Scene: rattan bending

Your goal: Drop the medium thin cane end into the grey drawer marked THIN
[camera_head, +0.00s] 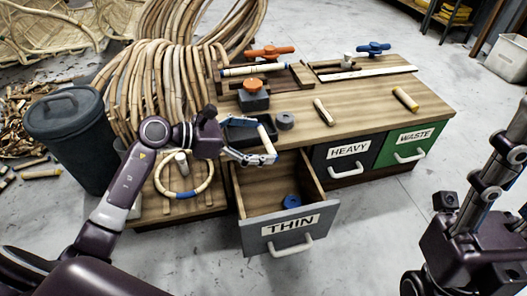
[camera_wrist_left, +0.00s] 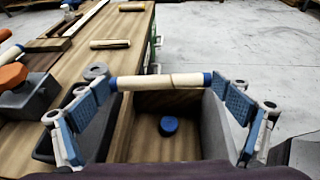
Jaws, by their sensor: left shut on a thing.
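My left gripper (camera_head: 262,150) is shut on a pale, short cane end (camera_head: 267,139). In the left wrist view the gripper (camera_wrist_left: 163,82) pinches the cane end (camera_wrist_left: 160,81) by its two ends, so it lies level between the blue fingertips. The grey drawer marked THIN (camera_head: 262,234) is pulled open below; its inside also shows in the left wrist view (camera_wrist_left: 140,133). The cane end is above the drawer's back part. A round blue thing (camera_head: 291,201) lies on the drawer floor. My right gripper (camera_head: 490,185) is at the right edge, its fingertips unclear.
The HEAVY drawer (camera_head: 345,166) and green WASTE drawer (camera_head: 401,156) are closed. Other cane pieces (camera_head: 323,112) (camera_head: 405,99) lie on the bench top (camera_head: 360,115). A dark bin (camera_head: 72,140) and a cane coil stand left. The floor in front is clear.

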